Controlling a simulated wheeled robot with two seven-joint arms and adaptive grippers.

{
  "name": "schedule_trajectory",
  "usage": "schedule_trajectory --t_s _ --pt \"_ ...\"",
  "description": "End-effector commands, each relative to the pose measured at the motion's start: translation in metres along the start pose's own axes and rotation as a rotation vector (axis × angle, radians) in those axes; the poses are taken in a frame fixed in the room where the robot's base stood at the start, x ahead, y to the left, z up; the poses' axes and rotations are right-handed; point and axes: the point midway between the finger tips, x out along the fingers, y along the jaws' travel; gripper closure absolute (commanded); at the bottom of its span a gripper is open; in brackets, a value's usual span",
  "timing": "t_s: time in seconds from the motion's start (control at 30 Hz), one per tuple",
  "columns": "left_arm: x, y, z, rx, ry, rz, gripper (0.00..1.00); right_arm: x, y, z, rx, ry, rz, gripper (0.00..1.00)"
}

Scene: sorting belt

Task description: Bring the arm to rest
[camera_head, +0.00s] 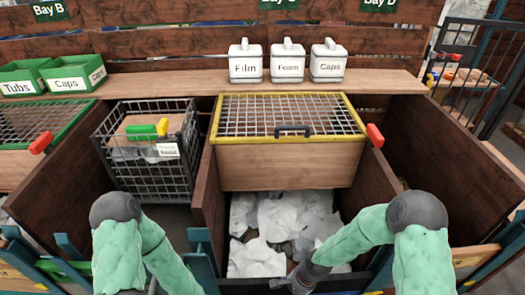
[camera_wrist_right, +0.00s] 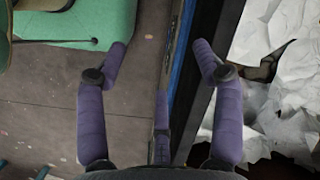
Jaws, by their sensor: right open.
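My right arm in its green sleeve reaches in from the lower right of the head view. My right gripper (camera_head: 291,283) is a small dark shape at the front edge of the middle bay. In the right wrist view its two purple fingers (camera_wrist_right: 160,52) stand wide apart with nothing held between them. A blue and dark bay edge (camera_wrist_right: 185,60) runs below and between the fingers. My left arm shows at the lower left of the head view, bent down, and its gripper is out of the picture.
Crumpled white sheets (camera_head: 285,220) fill the middle bay, under a yellow-rimmed mesh box (camera_head: 290,165). A black wire crate (camera_head: 155,178) stands left of it. Film (camera_head: 246,68), Foam (camera_head: 287,68) and Caps (camera_head: 328,68) containers stand on the back shelf. Bare floor (camera_wrist_right: 60,95) lies left of the bay edge.

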Motion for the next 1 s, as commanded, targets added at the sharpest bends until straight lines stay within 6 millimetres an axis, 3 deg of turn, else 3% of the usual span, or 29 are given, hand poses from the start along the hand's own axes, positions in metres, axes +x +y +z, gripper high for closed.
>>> schedule_trajectory --t_s 0.43,0.83,0.87,0.97,1.0 --pt "-0.032 0.011 0.001 0.0 0.0 0.0 0.6 0.016 0.056 0.044 -0.511 0.016 -0.074 0.32" --pt "-0.035 0.012 0.001 0.0 0.0 0.0 0.6 0.017 0.07 0.05 -0.63 0.044 -0.066 0.32" --pt "-0.035 0.012 0.001 0.0 0.0 0.0 0.6 0.017 0.07 0.05 -0.63 0.044 -0.066 0.35" --pt "-0.035 0.013 0.001 0.0 0.0 0.0 0.6 0.017 0.07 0.05 -0.629 0.044 -0.067 0.61" --pt "-0.035 0.013 0.001 0.0 0.0 0.0 0.6 0.016 0.07 0.05 -0.629 0.044 -0.067 0.61"
